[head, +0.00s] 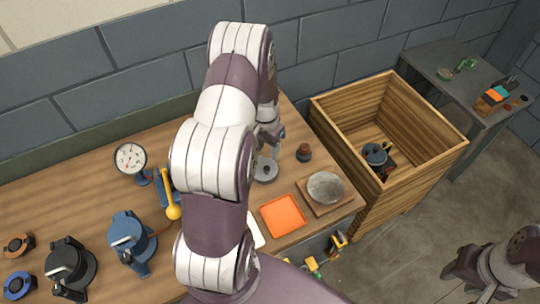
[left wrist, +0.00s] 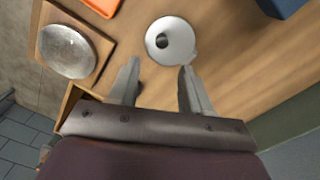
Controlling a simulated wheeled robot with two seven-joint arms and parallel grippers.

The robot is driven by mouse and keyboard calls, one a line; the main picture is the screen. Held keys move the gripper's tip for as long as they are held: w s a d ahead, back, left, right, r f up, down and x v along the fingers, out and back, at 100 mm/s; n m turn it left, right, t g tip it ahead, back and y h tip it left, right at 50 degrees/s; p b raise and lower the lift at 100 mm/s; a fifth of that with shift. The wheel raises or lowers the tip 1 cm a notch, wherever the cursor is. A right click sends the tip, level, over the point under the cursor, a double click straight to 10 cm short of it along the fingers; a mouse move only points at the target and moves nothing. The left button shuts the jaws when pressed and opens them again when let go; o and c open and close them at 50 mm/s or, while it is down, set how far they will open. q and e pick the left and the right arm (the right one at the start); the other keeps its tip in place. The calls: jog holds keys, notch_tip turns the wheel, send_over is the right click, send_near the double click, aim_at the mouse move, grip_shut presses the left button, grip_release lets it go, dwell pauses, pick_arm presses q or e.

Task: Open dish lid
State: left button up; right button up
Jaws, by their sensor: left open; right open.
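A pale round dish with a dark knob or opening on top (left wrist: 171,41) lies just past my left fingertips in the left wrist view; I cannot tell whether its top is a separate lid. In the head view it is the grey round piece (head: 265,170) beside my left arm, partly covered. My left gripper (left wrist: 158,68) is open and empty, its fingers pointing at the dish's near edge. In the head view the left gripper (head: 271,138) is mostly hidden by my arm. My right gripper (head: 464,275) is open at the lower right, away from the table.
A silvery domed disc (head: 325,187) sits on a wooden board (head: 346,196), right of an orange tray (head: 283,215). A dark knob-like piece (head: 304,153) stands near the dish. A gauge (head: 131,158) and blue tools are left. A wooden crate (head: 440,132) adjoins the table's right end.

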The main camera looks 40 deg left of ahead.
aim_at(266, 168)
pick_arm(q)
jog(key=f, duration=0.2)
jog(key=s+f+p, duration=0.1)
jog(key=f, duration=0.1)
jog(key=shift+s+d, duration=0.1)
jog(key=shift+d, duration=0.05)
jog(key=f, duration=0.2)
jog(key=f+p, duration=0.1)
jog(key=f, duration=0.1)
jog(key=shift+w+a+f, duration=0.1)
jog(key=shift+w+a, duration=0.2)
jog(key=shift+w+f, duration=0.1)
jog(key=shift+f, duration=0.15)
jog(key=shift+d, duration=0.15)
grip_shut()
pick_arm(e)
jog(key=r, duration=0.2)
jog(key=shift+s+a+r, duration=0.2)
jog(key=shift+s+r, duration=0.2)
